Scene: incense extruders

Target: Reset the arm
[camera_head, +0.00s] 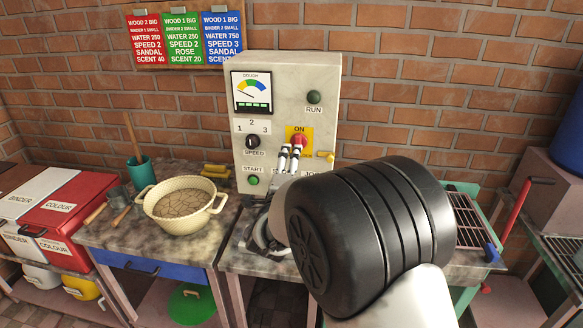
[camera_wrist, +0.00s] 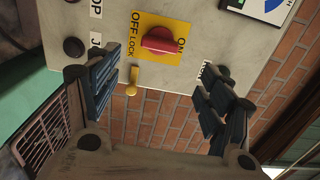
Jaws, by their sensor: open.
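My gripper (camera_head: 290,157) is in front of the control box (camera_head: 238,112), just below its red switch (camera_head: 299,140) in the head view. The wrist view shows my gripper (camera_wrist: 160,105) with its two dark-padded fingers wide apart and nothing between them. The red switch (camera_wrist: 160,39) on its yellow ON/OFF LOCK plate (camera_wrist: 146,22) is ahead of the gap, apart from the fingers. My arm hides the lower right of the box in the head view.
A yellow lever (camera_head: 325,156) sticks out beside the switch. A beige two-handled pot (camera_head: 181,224) stands on the left bench (camera_head: 125,245), near a teal cup (camera_head: 140,172) and wooden-handled tools. Red and white bins are far left. A metal grate (camera_head: 470,222) lies right of my arm.

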